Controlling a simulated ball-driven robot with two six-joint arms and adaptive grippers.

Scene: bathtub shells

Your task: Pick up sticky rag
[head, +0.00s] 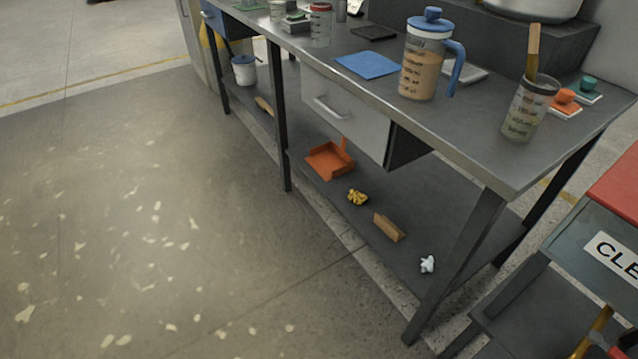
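I cannot tell for sure which thing is the sticky rag. A crumpled yellow cloth-like thing (357,198) lies on the lower shelf of the grey workbench, between an orange dustpan and a tan block. A small crumpled white thing (428,264) lies on the same shelf, nearer the bench's front right leg. A flat blue square (367,65) lies on the bench top, left of the pitcher. Neither of my grippers is in view.
The workbench (455,138) has a drawer (345,112). On it stand a blue-lidded pitcher (424,62) and a cup with a brush (527,112). Below are the dustpan (325,162) and block (388,227). A red-topped cart (615,195) stands right. The speckled floor at left is clear.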

